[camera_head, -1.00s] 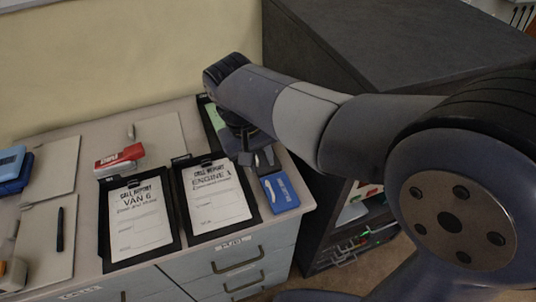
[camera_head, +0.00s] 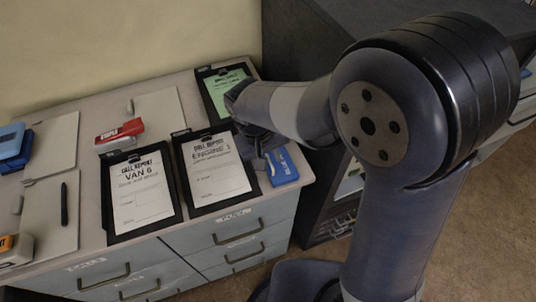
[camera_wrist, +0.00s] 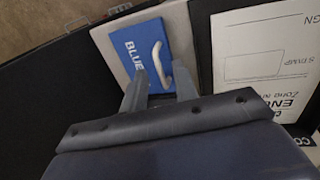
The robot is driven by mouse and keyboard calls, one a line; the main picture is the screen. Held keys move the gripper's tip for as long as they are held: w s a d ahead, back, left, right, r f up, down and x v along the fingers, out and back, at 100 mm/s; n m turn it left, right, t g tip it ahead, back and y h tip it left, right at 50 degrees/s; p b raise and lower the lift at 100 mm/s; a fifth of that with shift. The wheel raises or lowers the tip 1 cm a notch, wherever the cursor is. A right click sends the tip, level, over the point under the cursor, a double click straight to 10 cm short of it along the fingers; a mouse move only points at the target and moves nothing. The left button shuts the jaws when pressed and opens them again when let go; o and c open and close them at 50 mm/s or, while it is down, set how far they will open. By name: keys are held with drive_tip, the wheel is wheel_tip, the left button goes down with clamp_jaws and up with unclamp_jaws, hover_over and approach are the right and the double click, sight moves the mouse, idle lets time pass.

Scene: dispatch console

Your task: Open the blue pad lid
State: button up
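The blue pad (camera_head: 283,166) lies at the right front corner of the cabinet top, its lid looking shut. In the wrist view the blue pad (camera_wrist: 136,48) shows white "BLUE" lettering and a pale curved handle (camera_wrist: 156,66). My gripper (camera_wrist: 160,78) is open, with its two fingers apart. The handle appears between the fingertips in the picture; I cannot tell whether they touch it. In the head view my gripper (camera_head: 262,152) is just left of the pad and partly hides it.
The ENGINE 1 clipboard (camera_head: 216,172) lies close on the left, with the VAN 6 clipboard (camera_head: 142,195) beyond it. A green-sheeted clipboard (camera_head: 222,92) is behind. A dark cabinet (camera_head: 300,45) stands right and behind.

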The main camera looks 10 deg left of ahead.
sight(282, 164)
clamp_jaws()
idle(0.6)
drive_tip(key=shift+w+d+r+g+y+p, duration=0.45)
drive_tip(key=shift+d+r+g+y+p, duration=0.25)
drive_tip(key=shift+y, duration=0.3)
drive_tip(key=shift+w+d+r+g+y, duration=0.35)
drive_tip(key=shift+d+g+y, duration=0.15)
drive_tip(key=shift+y, duration=0.25)
drive_tip(key=shift+w+d+r+g+y, duration=0.3)
drive_tip(key=shift+d+g+y, duration=0.15)
drive_tip(key=shift+y, duration=0.3)
